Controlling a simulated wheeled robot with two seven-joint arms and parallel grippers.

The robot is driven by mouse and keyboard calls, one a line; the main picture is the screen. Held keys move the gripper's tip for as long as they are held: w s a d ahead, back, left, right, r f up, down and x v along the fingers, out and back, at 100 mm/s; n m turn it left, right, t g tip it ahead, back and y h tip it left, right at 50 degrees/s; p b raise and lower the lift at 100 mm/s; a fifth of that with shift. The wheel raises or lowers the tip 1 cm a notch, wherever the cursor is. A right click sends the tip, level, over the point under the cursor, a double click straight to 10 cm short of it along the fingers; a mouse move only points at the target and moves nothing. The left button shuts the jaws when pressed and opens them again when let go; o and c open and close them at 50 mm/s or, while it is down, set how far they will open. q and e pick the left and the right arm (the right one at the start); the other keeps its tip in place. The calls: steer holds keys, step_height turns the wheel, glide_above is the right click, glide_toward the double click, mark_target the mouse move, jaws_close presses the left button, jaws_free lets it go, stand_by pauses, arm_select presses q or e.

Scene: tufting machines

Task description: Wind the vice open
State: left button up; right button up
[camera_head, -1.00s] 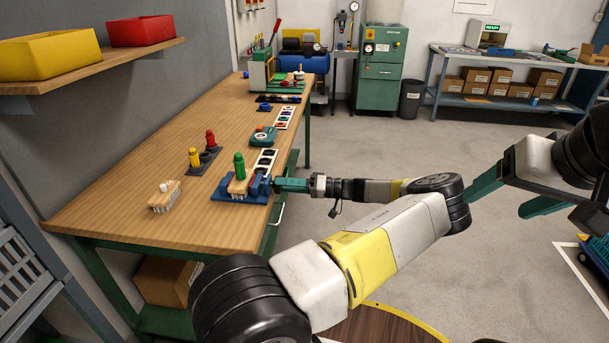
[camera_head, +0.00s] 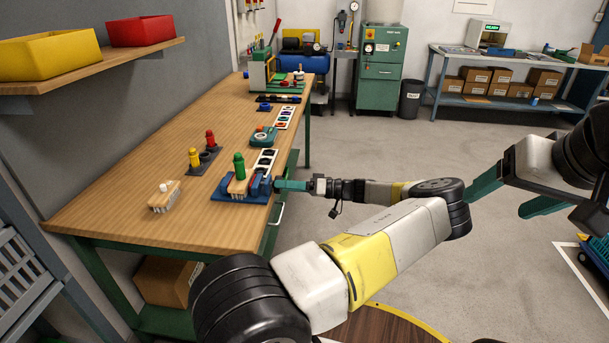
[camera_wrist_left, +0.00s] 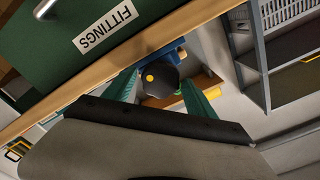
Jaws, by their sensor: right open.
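The blue vice (camera_head: 225,198) sits near the bench's front edge. A wooden piece (camera_head: 238,186) stands between its jaws, with a green-topped object (camera_head: 239,167) there too. My left gripper (camera_head: 278,185) reaches the vice's right-hand end. In the left wrist view, its green fingers lie on both sides of the vice's dark knob (camera_wrist_left: 160,80), which has a yellow dot, and appear closed on it. My right gripper (camera_head: 493,208) is open and empty over the floor at the right.
On the bench (camera_head: 130,215) lie a brush (camera_head: 165,197), yellow (camera_head: 194,160) and red (camera_head: 210,141) topped tools in a dark holder, and a teal round device (camera_head: 264,136). A green machine (camera_head: 262,75) stands at the far end.

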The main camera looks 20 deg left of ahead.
arm_select(q)
steer(key=shift+o, duration=0.2)
steer(key=shift+r, duration=0.1)
steer(key=v, duration=0.7)
steer(key=shift+d, duration=0.4)
steer(key=shift+w, duration=0.1)
steer(key=s+a+r+g+h, duration=0.1)
steer(key=s+a+g+h, duration=0.15)
steer(key=s+h, duration=0.3)
steer(key=s+d+r+m+t+h, duration=0.4)
steer(key=s+r, duration=0.3)
steer(key=r, duration=0.1)
steer(key=s+d+r+m+t+h, duration=0.4)
steer(key=s+d+r+h, duration=0.1)
steer(key=s+r, duration=0.3)
steer(key=s+d+r+m+t+h, duration=0.4)
steer(key=s+r, duration=0.3)
steer(key=r, duration=0.3)
steer(key=shift+s+d+r+m+t+h, duration=0.25)
steer(key=shift+s+d+m+t+h, duration=0.15)
steer(key=shift+h, duration=0.25)
